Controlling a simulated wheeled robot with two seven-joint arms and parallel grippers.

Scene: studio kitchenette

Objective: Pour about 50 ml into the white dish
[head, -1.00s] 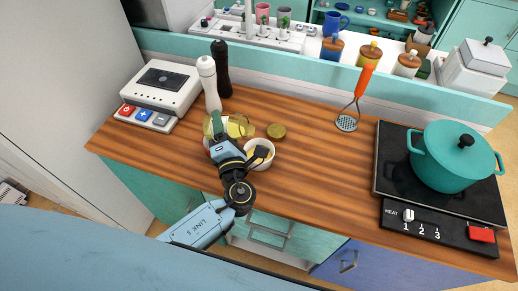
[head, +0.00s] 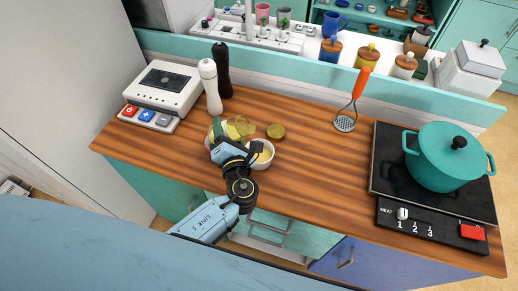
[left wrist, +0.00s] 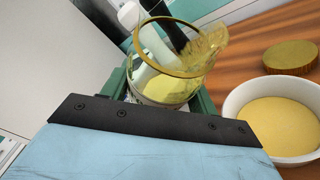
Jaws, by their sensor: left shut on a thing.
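My left gripper (head: 222,137) is shut on a clear jar (head: 217,129) with an olive rim. The left wrist view shows the jar (left wrist: 165,88) between the green fingers (left wrist: 160,95), with yellow contents inside. A yellow, see-through mass (left wrist: 205,52) shows at the right of its rim; I cannot tell if it is moving contents. The white dish (head: 269,158) stands on the counter just right of the gripper, partly hidden by my wrist. In the left wrist view the dish (left wrist: 234,104) holds a flat yellow fill. My right gripper is not in view.
A round olive lid (head: 276,131) lies behind the dish. White (head: 210,88) and black (head: 222,70) mills and a keypad device (head: 160,90) stand left. An orange-handled masher (head: 355,98) leans at the back. A teal pot (head: 446,160) sits on the hob at right. The middle counter is clear.

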